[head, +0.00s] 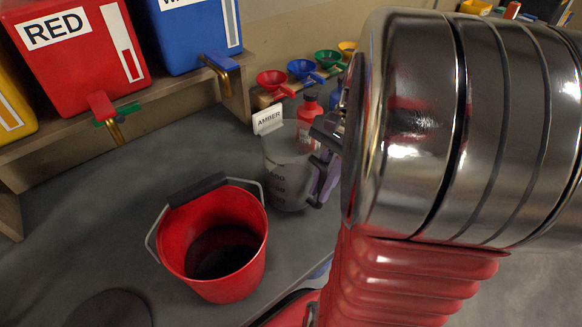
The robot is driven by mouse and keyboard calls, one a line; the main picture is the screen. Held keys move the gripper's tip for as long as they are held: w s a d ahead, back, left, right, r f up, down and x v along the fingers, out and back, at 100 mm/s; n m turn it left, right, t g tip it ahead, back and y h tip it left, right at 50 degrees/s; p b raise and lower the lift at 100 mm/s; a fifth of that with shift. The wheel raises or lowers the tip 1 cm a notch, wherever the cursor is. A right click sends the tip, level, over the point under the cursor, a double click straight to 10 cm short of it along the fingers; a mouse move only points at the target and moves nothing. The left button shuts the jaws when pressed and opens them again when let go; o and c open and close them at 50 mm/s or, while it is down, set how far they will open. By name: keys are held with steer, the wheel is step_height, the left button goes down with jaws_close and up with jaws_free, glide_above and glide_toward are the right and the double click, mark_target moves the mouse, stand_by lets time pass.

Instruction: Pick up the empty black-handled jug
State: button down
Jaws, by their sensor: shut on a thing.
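The translucent grey jug (285,178) with dark markings stands upright near the middle of the head view, and I see no liquid in it. Its black handle (317,190) is on the right side, partly hidden. My gripper (325,143) is at the jug's upper right, shut on the jug at the handle side. My large chrome and red arm covers the right of the view and hides part of the gripper, so the exact contact is hard to see.
A red bucket (178,232) with dark contents stands left of the jug. An AMBER sign (268,120) and a red bottle (309,122) are close behind it. Red (75,60) and blue (190,35) tanks with taps sit on a shelf. Coloured funnels (272,82) stand at the back.

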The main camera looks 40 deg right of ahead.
mark_target(324, 166)
steer(key=shift+r, duration=0.3)
stand_by(0.6)
steer(key=shift+r, duration=4.7)
